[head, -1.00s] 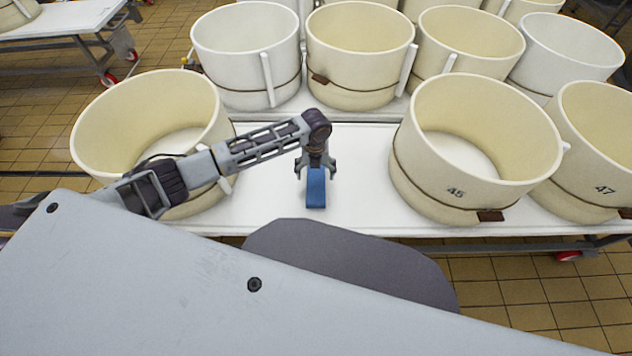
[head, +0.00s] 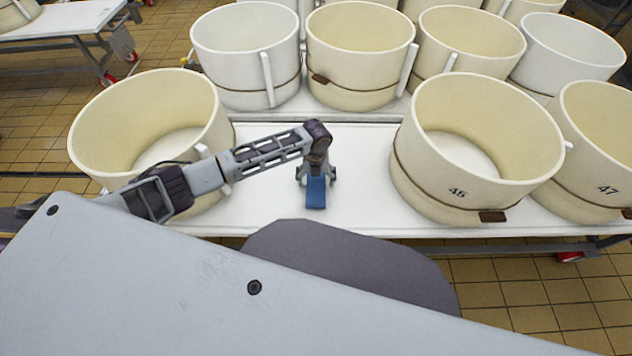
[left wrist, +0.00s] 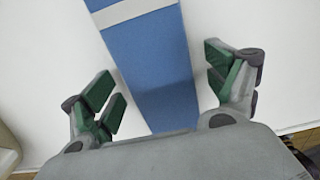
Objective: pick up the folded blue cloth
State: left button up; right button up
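The folded blue cloth (head: 316,193) lies on the white tabletop (head: 265,206) between the front vats. In the left wrist view the cloth (left wrist: 152,60) is a long blue strip with a pale band across its far part. My left gripper (head: 317,178) is over the cloth, pointing down. In the left wrist view my left gripper (left wrist: 163,88) is open, with green-padded fingers on either side of the cloth. White tabletop shows between each finger and the cloth, most clearly on the right. The near end of the cloth is hidden by the gripper body. My right gripper is not in view.
A cream vat (head: 155,120) stands left of the cloth, partly behind my left arm. More vats (head: 360,52) stand in a row behind. Bare tabletop surrounds the cloth.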

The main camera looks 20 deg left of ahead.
pick_arm(q)
jog(key=c, duration=1.2)
jog(key=shift+o, duration=0.2)
jog(key=shift+r, duration=0.15)
